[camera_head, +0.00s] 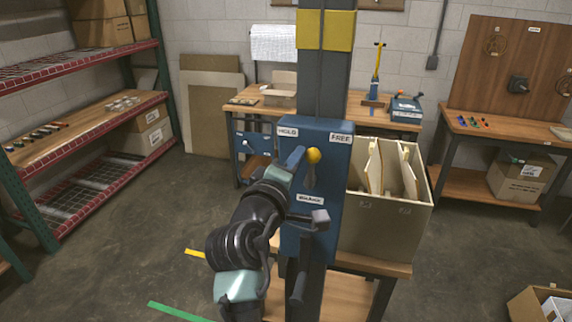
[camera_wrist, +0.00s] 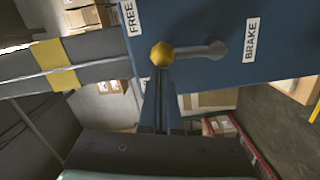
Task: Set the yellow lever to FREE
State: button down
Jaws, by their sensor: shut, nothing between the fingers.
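The lever has a yellow knob (camera_head: 313,155) and a grey arm, and it sits on the front of a blue box (camera_head: 328,215). The lever points nearly straight up between the HOLD label (camera_head: 288,132) on the left and the FREE label (camera_head: 341,138) on the right. The BRAKE label (camera_head: 310,198) is below. The wrist view shows the yellow knob (camera_wrist: 162,54), its grey arm (camera_wrist: 200,51) and the FREE label (camera_wrist: 128,17). My gripper (camera_wrist: 161,78) is shut and empty, its tips right by the knob on the HOLD side. I cannot tell whether they touch it.
The blue box is fixed to a dark upright post (camera_head: 322,70) with a yellow band. A tan bin with dividers (camera_head: 385,225) stands close at its right. Floor is open to the left.

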jog(key=d+m, duration=0.1)
jog(key=d+m+b, duration=0.1)
jog(key=shift+s+m, duration=0.35)
jog(key=shift+m, duration=0.05)
jog(key=shift+s+d+m+y+b, duration=0.2)
jog(key=shift+d+m+b, duration=0.15)
jog(key=shift+d+m, duration=0.4)
jog(key=shift+s+d+m+y+b, duration=0.2)
jog(key=shift+d+m+b, duration=0.2)
jog(key=shift+m, duration=0.65)
